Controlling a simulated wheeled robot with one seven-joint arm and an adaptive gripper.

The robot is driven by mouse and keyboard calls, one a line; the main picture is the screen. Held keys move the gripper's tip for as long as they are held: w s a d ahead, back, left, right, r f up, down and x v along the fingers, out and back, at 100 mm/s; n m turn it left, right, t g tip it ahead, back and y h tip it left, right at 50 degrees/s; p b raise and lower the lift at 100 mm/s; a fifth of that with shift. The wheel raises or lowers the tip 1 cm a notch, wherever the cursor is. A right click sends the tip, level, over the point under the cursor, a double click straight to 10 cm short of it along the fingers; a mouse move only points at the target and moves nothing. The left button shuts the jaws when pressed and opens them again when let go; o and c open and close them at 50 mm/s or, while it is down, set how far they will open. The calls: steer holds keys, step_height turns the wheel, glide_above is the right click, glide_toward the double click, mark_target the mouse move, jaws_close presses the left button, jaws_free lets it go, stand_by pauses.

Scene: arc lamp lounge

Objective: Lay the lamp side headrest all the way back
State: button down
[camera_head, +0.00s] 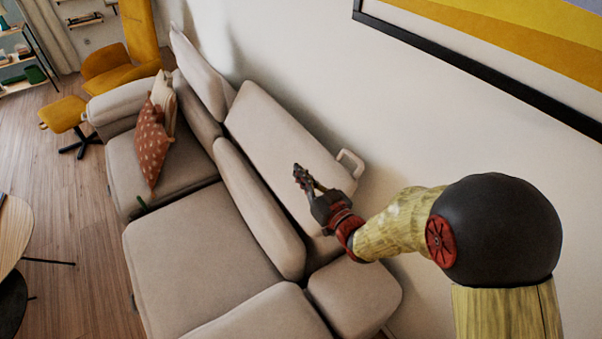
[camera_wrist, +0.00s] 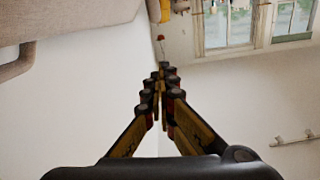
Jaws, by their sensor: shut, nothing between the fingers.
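A beige sofa (camera_head: 190,255) stands along the wall with two raised headrest panels. The near headrest (camera_head: 265,125) is a broad panel behind the near back cushion (camera_head: 255,205), leaning toward the wall, with a pale loop handle (camera_head: 351,162) at its right end. The far headrest (camera_head: 198,72) stands more upright. No lamp shows clearly, so I cannot tell from it which headrest is lamp side. My gripper (camera_head: 300,174) is shut and empty, in front of the near headrest's right part; contact is unclear. In the wrist view my gripper (camera_wrist: 164,70) has its fingertips together.
Patterned cushions (camera_head: 153,145) lie on the sofa's far seat. A yellow chair (camera_head: 115,65) and footstool (camera_head: 63,115) stand beyond. A round table (camera_head: 12,230) is at left. A framed picture (camera_head: 480,70) hangs on the wall. Windows (camera_wrist: 228,25) show in the wrist view.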

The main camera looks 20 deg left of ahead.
steer(key=c, duration=2.5)
jaws_free()
steer(key=o, duration=0.8)
steer(key=shift+c, duration=0.2)
steer(key=shift+d, duration=0.1)
steer(key=v, duration=1.1)
steer(key=shift+s+d, duration=0.25)
steer(key=shift+s, duration=0.1)
